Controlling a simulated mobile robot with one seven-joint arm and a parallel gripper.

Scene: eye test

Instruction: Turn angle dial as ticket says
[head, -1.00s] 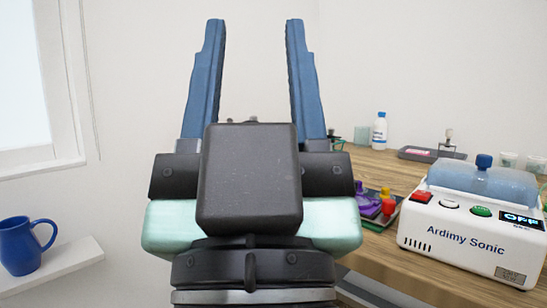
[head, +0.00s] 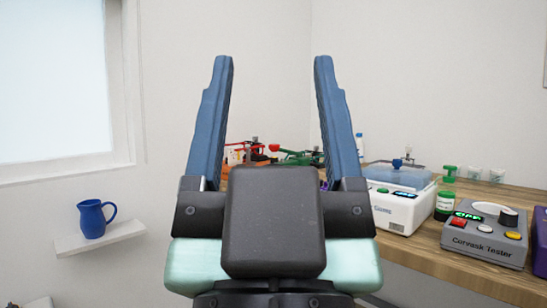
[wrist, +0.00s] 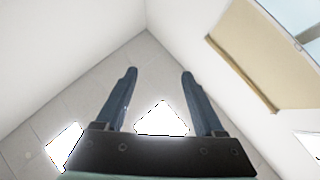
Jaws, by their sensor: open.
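My gripper (head: 273,62) is open and empty, with its two blue fingers pointing up in front of the head camera. It also shows in the wrist view (wrist: 159,73), open against the ceiling. A grey box labelled Corvask Tester (head: 478,247) stands on the bench at the right, well apart from my gripper. It has a round black knob with a pale base (head: 508,217), a green-lit display and several coloured buttons. I cannot tell whether this knob is the angle dial, and its setting is too small to read. I see no ticket in these views.
A white device with a blue lid (head: 402,208) and a green-capped jar (head: 445,206) stand left of the tester on the wooden bench (head: 430,262). Red and green clamp-like tools stand behind my gripper. A blue mug (head: 92,219) sits on a wall shelf (head: 98,240) at left.

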